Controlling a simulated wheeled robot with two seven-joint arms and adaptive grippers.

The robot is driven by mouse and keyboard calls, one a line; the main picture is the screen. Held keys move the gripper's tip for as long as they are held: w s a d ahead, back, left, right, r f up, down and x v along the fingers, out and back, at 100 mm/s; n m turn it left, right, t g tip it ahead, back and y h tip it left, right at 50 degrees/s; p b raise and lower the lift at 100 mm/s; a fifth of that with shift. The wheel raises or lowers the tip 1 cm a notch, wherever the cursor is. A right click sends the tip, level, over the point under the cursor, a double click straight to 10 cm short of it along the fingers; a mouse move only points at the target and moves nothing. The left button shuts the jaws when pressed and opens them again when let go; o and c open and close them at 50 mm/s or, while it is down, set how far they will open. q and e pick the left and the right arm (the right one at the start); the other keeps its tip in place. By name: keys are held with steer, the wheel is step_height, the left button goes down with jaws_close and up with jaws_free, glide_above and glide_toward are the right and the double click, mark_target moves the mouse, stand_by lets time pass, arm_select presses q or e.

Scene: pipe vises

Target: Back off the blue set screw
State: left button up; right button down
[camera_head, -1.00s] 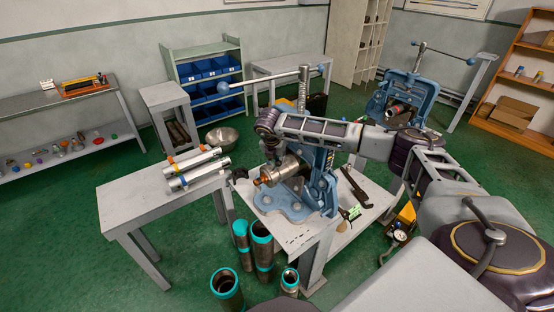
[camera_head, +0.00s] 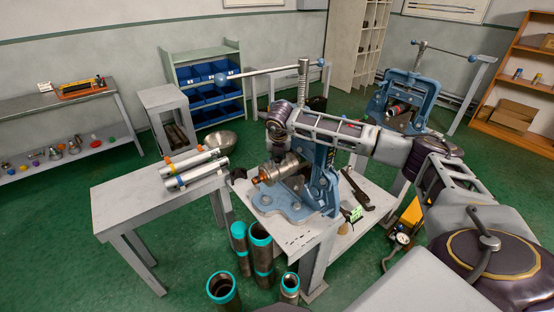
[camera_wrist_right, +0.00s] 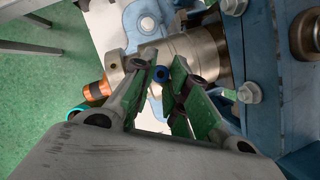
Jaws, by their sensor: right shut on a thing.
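In the head view this metal piece (camera_head: 278,170) lies in the near blue pipe vise (camera_head: 322,180). My right wrist (camera_head: 278,116) is above it, and its fingertips and the screw are hard to make out there. My left gripper is not in view.
The near vise's tall screw (camera_head: 303,80) and long handle (camera_head: 262,72) rise behind my right wrist. Pipes with teal ends (camera_head: 223,287) stand on the floor. A bench (camera_head: 120,205) with silver tubes is at left. A second vise (camera_head: 405,95) stands behind right.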

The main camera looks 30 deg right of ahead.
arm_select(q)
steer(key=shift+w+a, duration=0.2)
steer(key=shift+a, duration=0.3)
arm_select(e)
steer(key=c, duration=1.7)
jaws_free()
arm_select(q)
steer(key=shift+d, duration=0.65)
arm_select(e)
steer(key=shift+o, duration=0.2)
steer(key=shift+r, duration=0.1)
steer(key=shift+s+a+r, duration=0.1)
steer(key=shift+s+r, duration=0.05)
steer(key=shift+r, duration=0.35)
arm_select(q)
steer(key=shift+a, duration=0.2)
arm_select(e)
steer(key=v, duration=1)
steer(key=shift+s+r, duration=0.2)
steer(key=shift+r, duration=0.15)
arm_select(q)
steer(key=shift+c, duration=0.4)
